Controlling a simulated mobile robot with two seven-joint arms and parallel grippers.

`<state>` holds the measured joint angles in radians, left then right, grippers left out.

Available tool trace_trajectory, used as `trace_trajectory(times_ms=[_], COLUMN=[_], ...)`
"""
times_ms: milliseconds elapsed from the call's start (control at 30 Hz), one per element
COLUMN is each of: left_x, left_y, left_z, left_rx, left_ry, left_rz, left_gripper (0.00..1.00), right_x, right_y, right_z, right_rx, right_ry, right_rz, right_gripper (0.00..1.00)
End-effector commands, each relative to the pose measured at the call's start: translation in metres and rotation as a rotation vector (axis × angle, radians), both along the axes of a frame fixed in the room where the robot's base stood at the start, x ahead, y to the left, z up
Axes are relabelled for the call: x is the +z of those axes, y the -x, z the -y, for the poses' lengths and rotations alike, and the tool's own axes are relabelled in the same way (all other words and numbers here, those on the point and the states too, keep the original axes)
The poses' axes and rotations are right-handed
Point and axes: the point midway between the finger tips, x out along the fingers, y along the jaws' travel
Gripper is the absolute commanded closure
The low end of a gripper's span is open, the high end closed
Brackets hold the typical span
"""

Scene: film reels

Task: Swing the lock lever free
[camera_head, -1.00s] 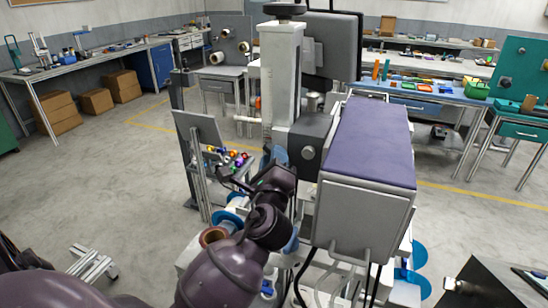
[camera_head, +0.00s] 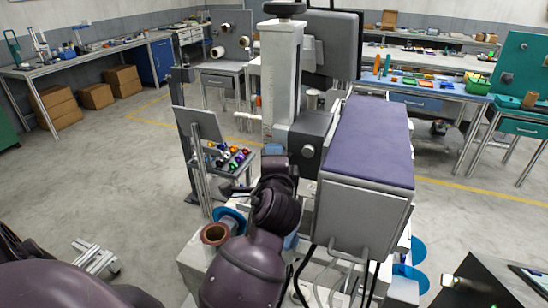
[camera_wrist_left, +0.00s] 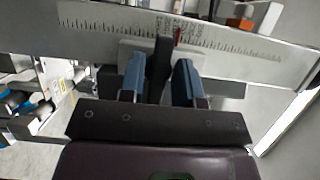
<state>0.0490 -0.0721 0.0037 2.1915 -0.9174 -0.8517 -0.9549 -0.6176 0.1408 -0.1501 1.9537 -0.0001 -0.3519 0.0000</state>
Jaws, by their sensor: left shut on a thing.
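The lock lever (camera_wrist_left: 160,66) appears in the left wrist view as a dark upright bar, in front of a pale plate with a graduated scale (camera_wrist_left: 215,37). My left gripper (camera_wrist_left: 160,76) has its two blue-grey fingers on either side of this bar, shut on it. A red mark (camera_wrist_left: 178,37) shows on the scale just right of the bar. In the head view my dark left wrist stands against the machine (camera_head: 283,75), left of its purple-topped box (camera_head: 368,145). The wrist hides the fingers and lever there. My right gripper is out of view.
A small tray of coloured knobs (camera_head: 232,157) and a grey upright panel (camera_head: 197,123) stand left of the machine. A copper-coloured spool (camera_head: 215,233) sits close beside my left forearm. Hoses hang under the box. Floor at left is open.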

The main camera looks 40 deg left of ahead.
Motion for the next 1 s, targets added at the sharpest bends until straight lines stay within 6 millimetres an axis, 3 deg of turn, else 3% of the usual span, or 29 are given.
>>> trace_trajectory(times_ms=[500, 533, 600, 1000], left_x=[-0.0001, -0.0001, 0.0000, 0.0000], left_y=[0.0001, 0.0001, 0.0000, -0.0004], left_z=[-0.0001, -0.0001, 0.0000, -0.0001], left_rx=[0.000, 0.000, 0.000, 0.000], left_ry=[0.020, 0.020, 0.020, 0.019], left_rz=[0.005, 0.005, 0.005, 0.005], left_gripper=[0.93, 0.68, 0.57, 0.57], right_x=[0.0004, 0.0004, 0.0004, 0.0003], right_y=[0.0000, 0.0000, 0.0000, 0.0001], right_z=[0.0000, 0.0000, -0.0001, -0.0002], right_rx=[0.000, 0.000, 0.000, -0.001], right_ry=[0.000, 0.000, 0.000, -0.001], right_rz=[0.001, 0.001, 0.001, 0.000], right_gripper=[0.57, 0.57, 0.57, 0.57])
